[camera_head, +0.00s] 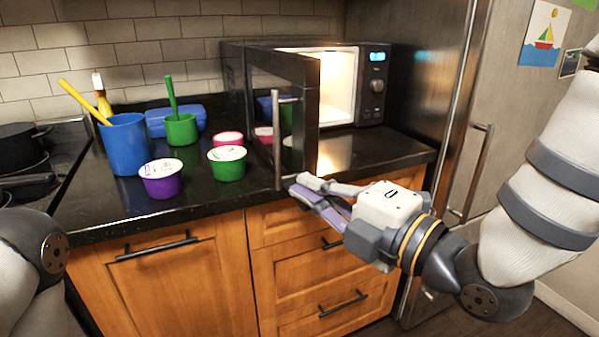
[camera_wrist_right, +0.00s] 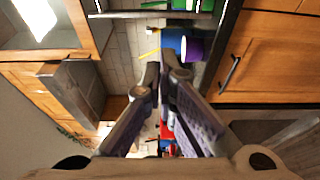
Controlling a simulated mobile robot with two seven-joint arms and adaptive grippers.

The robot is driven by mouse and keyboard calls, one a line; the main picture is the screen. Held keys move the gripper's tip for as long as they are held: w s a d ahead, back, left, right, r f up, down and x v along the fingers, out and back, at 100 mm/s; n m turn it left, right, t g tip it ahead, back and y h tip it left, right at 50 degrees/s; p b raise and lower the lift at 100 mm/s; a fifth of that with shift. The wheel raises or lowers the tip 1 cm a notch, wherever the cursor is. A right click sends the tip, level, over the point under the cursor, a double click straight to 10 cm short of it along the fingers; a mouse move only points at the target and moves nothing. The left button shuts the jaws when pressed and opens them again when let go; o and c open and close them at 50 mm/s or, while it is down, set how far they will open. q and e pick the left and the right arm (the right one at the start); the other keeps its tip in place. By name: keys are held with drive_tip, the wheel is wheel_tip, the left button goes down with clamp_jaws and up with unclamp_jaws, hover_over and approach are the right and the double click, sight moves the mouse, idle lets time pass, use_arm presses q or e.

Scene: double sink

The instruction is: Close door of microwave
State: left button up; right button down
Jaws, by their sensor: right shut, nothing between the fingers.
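The black microwave (camera_head: 373,95) stands on the counter with its inside lit. Its door (camera_head: 305,112) stands wide open, swung out toward the front edge of the counter on the left side of the lit opening. The door's long upright metal handle (camera_head: 277,140) faces me. My right gripper (camera_head: 298,186) is shut and empty, just right of the handle's lower end. I cannot tell whether it touches the handle or door. In the right wrist view my right gripper's fingertips (camera_wrist_right: 163,64) are close together. My left gripper is out of view.
Left of the door stand a blue cup (camera_head: 126,145), a purple tub (camera_head: 161,180), a green tub (camera_head: 227,164) and a green mug (camera_head: 181,130). A fridge with a metal handle (camera_head: 478,170) stands at right. Wooden drawers (camera_head: 290,272) lie below the counter.

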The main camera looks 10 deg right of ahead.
sight(298, 163)
drive_tip(key=x, duration=0.9)
drive_tip(key=d, duration=0.2)
drive_tip(key=w+d, duration=0.1)
drive_tip(key=d, duration=0.1)
drive_tip(key=shift+w+d, duration=0.1)
drive_tip(key=shift+w, duration=0.05)
drive_tip(key=shift+f, duration=0.1)
